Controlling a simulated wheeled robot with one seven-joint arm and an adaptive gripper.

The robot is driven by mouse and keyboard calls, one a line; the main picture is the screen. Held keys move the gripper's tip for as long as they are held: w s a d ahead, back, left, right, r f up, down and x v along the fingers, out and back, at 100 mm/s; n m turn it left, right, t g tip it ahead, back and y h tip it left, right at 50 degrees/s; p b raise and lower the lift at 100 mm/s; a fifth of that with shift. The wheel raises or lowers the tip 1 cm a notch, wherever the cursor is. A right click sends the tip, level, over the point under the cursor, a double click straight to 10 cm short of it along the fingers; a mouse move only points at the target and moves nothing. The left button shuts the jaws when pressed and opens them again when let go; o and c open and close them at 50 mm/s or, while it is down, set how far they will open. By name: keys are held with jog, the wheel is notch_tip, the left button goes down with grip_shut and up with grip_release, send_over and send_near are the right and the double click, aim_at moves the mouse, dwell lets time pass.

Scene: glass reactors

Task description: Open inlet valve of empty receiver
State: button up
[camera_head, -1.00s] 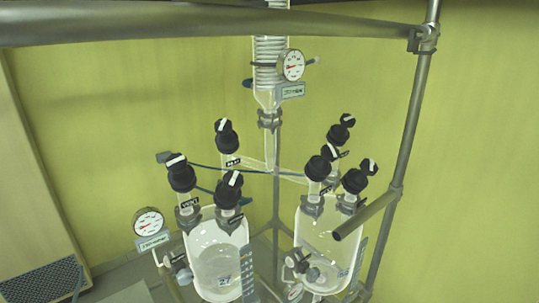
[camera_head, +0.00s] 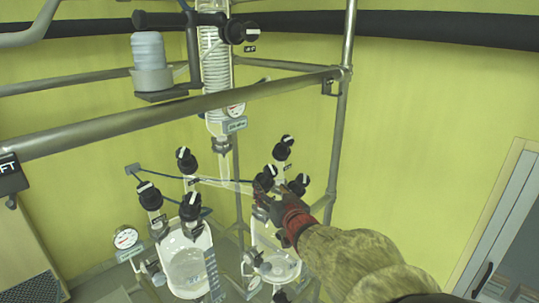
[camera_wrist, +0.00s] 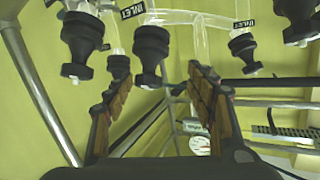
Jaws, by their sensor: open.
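The right glass receiver (camera_head: 278,268) shows no clear liquid and is partly hidden by my arm. Black valve knobs with white marks stand above it: a rear one (camera_head: 282,151), a front-left one (camera_head: 264,180) and a right one (camera_head: 299,185). The left receiver (camera_head: 187,262) holds liquid. My gripper (camera_head: 272,204) is close to the right receiver's front knobs. In the wrist view, my gripper (camera_wrist: 160,98) is open, its fingers apart and empty. A black knob (camera_wrist: 150,48) shows beyond and above the gap, near an INLET label (camera_wrist: 131,11). Contact cannot be told.
A glass column (camera_head: 216,75) rises behind the receivers. Metal frame bars (camera_head: 180,108) cross in front and an upright pole (camera_head: 338,130) stands at right. A pressure gauge (camera_head: 126,238) sits left of the left receiver. Other knobs crowd close by.

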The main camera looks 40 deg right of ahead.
aim_at(272, 171)
jog(key=shift+w+d+r+t+p, duration=0.35)
jog(key=shift+w+d+r+p, duration=0.05)
jog(key=shift+w+d, duration=0.65)
jog(key=shift+w+d+r+t+p, duration=0.35)
jog(key=shift+w+d+p, duration=0.1)
jog(key=shift+w+d, duration=0.65)
jog(key=shift+w+d+r+t+p, duration=0.35)
jog(key=shift+w+d, duration=0.55)
jog(key=shift+w, duration=0.3)
jog(key=shift+r, duration=0.1)
jog(key=c, duration=0.3)
jog(key=shift+y, duration=0.3)
jog(key=c, duration=0.9)
